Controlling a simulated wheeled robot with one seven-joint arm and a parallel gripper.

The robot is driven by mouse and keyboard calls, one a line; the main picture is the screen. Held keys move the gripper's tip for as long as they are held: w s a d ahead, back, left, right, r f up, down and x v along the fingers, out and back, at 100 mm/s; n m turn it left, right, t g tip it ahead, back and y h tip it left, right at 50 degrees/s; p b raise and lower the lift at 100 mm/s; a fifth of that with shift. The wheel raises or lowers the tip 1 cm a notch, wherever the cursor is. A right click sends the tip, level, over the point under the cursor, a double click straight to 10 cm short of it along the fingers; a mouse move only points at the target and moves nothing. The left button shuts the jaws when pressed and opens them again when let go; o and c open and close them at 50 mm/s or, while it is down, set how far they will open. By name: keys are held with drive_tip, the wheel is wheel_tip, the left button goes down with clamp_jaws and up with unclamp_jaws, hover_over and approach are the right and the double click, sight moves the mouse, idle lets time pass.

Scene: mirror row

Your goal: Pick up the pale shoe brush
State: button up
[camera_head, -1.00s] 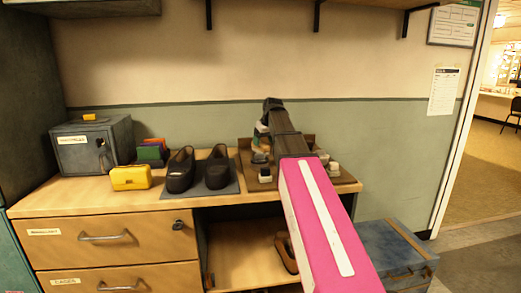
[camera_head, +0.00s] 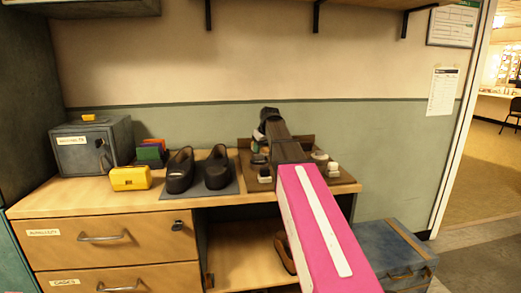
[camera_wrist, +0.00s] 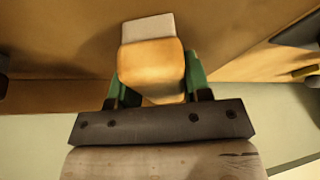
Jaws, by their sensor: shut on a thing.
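In the wrist view the pale shoe brush (camera_wrist: 150,62) shows as a rounded tan block with a whitish face at its far end. My gripper (camera_wrist: 153,82) has its green fingers on both sides of the block and is shut on it. In the head view my gripper (camera_head: 261,143) is over the brown tray (camera_head: 346,183) at the back right of the counter. My own arm covers much of it there, and the brush cannot be made out clearly.
Small dark and white-topped items, one a pale-topped block (camera_head: 333,169), stand on the tray. Black shoes (camera_head: 217,167) on a grey mat, a yellow box (camera_head: 130,178) and a grey locker box (camera_head: 92,146) are to the left. A blue chest (camera_head: 385,245) stands at right.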

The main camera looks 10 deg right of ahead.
drive_tip(key=shift+r, duration=0.1)
drive_tip(key=shift+r, duration=0.5)
drive_tip(key=r, duration=0.3)
drive_tip(key=shift+s+a+r, duration=0.2)
drive_tip(key=shift+a+r, duration=0.05)
drive_tip(key=shift+a, duration=0.1)
drive_tip(key=s+a+r, duration=0.5)
drive_tip(key=a+r, duration=0.1)
drive_tip(key=a, duration=0.3)
drive_tip(key=shift+s+a+r, duration=0.15)
drive_tip(key=shift+s, duration=0.15)
drive_tip(key=o, duration=0.5)
drive_tip(key=c, duration=0.3)
